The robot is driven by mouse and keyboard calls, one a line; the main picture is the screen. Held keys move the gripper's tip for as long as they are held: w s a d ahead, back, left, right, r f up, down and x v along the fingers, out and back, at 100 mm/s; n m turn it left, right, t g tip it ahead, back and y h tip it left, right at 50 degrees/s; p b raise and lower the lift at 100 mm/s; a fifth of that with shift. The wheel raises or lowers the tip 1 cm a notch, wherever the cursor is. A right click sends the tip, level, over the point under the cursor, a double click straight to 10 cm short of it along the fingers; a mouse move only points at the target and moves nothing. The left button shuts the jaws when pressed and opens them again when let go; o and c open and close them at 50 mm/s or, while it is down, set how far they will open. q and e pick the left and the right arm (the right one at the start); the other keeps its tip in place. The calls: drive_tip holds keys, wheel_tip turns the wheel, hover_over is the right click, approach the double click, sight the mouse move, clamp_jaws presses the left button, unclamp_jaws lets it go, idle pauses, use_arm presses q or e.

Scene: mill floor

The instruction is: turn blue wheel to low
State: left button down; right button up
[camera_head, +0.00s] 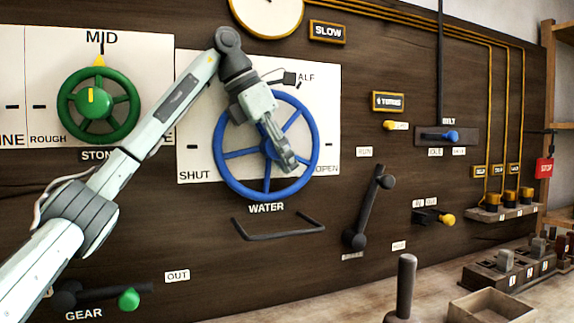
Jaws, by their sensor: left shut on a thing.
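The blue wheel (221,171) is mounted on a white plate marked SHUT at left, a partly covered word ending in ALF at top and OPEN at right, with WATER below. No mark reading LOW shows on this plate. My left gripper (287,163) reaches across the wheel from above and is shut on it, just right of the hub. The gripper hides the hub and part of the spokes, and I cannot make out a pointer on the wheel. My right gripper is not in view.
A green wheel (77,97) with its yellow pointer up at MID is at left, partly behind my arm. A dark bar handle (278,234) juts out below the blue wheel. A black lever (367,208) is to its right. A wooden tray (490,306) sits on the bench.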

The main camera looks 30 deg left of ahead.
sight(267, 137)
use_arm(q)
drive_tip(key=shift+r, duration=0.15)
drive_tip(key=c, duration=1.3)
unclamp_jaws()
drive_tip(key=shift+v, duration=3.75)
